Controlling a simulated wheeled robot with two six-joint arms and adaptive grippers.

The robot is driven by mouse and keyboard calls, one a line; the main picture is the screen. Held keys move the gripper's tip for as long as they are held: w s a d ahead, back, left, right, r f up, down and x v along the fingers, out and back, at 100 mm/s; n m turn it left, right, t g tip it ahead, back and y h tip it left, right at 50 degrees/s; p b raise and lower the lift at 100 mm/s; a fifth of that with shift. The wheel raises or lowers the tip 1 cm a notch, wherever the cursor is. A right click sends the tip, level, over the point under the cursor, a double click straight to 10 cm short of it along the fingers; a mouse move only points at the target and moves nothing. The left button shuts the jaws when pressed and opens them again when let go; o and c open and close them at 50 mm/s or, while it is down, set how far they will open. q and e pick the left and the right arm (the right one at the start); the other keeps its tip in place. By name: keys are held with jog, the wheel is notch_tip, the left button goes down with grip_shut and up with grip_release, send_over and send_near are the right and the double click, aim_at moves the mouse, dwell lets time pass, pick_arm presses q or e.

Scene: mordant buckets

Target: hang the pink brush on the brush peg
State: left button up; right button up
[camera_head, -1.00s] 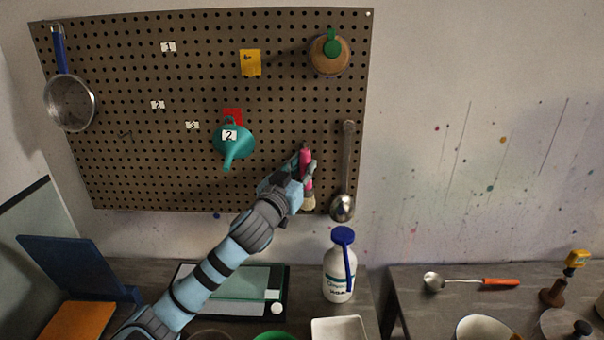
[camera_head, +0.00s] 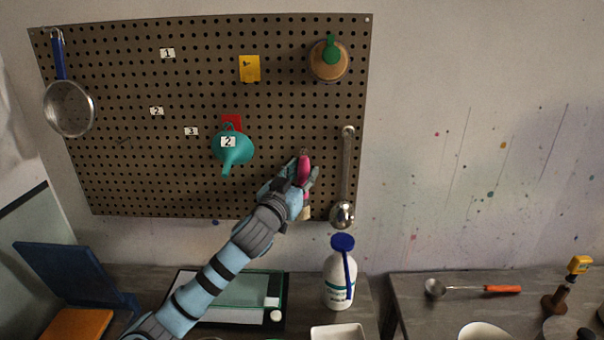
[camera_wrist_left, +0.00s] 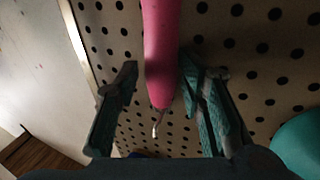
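The pink brush (camera_head: 304,169) is upright in front of the pegboard, right of the teal funnel, with its pale bristles down. Its pink handle also shows in the left wrist view (camera_wrist_left: 161,50). A small metal peg (camera_wrist_left: 156,128) shows at the handle's end there; I cannot tell whether the handle is hooked on it. My left gripper (camera_head: 302,178) is around the handle with its fingers spread. In the left wrist view its fingers (camera_wrist_left: 158,80) stand apart either side of the handle, with a visible gap on the left. My right gripper is out of view.
The pegboard (camera_head: 200,190) also holds a strainer (camera_head: 69,108), the teal funnel (camera_head: 233,147), a ladle (camera_head: 346,180) close right of my gripper, and a round brown item (camera_head: 329,62). A white bottle (camera_head: 339,280) stands on the table below.

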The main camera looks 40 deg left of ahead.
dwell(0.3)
pick_arm(q)
jog(key=shift+s+f, duration=0.1)
jog(key=shift+s, duration=0.05)
jog(key=v, duration=1.1)
jog(key=shift+s+d, duration=0.15)
jog(key=shift+s, duration=0.15)
jog(key=shift+w, duration=0.1)
jog(key=shift+f, duration=0.1)
